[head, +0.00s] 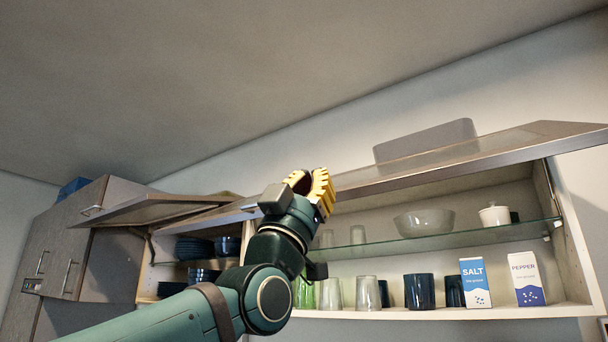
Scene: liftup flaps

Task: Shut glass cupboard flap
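The glass cupboard flap (544,136) is raised, standing out nearly level above the open right cupboard. It has a metallic frame around a see-through panel. My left gripper (311,184), with yellow ribbed fingers, points up by the left end of this flap's front edge. I cannot tell whether it touches the flap. The fingers are close together and seen at an angle, so their opening is unclear. Nothing shows held in them. My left arm hides part of the cupboard's left side. My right gripper is not in view.
A second flap (150,209) is raised at the left, above stacked dark dishes (194,248). In the right cupboard, a bowl (424,222) and lidded pot (494,216) stand on a glass shelf (440,240). Below are glasses, dark mugs, a salt box (475,282) and a pepper box (526,279).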

